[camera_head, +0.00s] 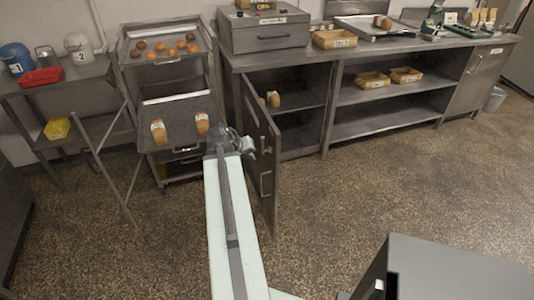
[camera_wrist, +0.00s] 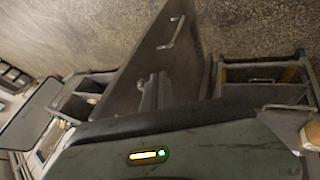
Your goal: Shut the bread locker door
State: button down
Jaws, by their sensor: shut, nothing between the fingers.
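The bread locker door (camera_head: 258,125) is a grey metal panel under the counter's left end. It stands wide open, swung out into the room, with a bar handle (camera_head: 265,184) on it. The locker's inside (camera_head: 300,92) shows, with a loaf (camera_head: 273,99) in it. My gripper (camera_head: 247,146) is shut and empty, just left of the door at about mid-height. In the wrist view the fingers (camera_wrist: 153,92) lie in front of the door panel (camera_wrist: 150,55), with a handle (camera_wrist: 172,33) beyond them. I cannot tell whether they touch the door.
A tray rack (camera_head: 180,98) with rolls and loaves stands close left of my arm. A steel side table (camera_head: 85,72) is farther left. Open shelves (camera_head: 375,118) with bread crates continue right of the locker. The speckled floor (camera_head: 350,190) right of the door is clear.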

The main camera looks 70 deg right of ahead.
jog(key=b, duration=0.9)
send_near(272, 164)
notch_tip(272, 164, down, 5)
jog(key=w, duration=0.3)
jog(key=shift+s+d+r+p, duration=0.3)
jog(key=shift+s+d, duration=0.4)
jog(key=shift+s, duration=0.2)
jog(key=shift+s+d+r+p, duration=0.15)
jog(key=shift+s+d+r, duration=0.1)
jog(key=shift+s+d, duration=0.6)
jog(key=shift+s+a, duration=0.1)
jog(key=shift+a, duration=0.05)
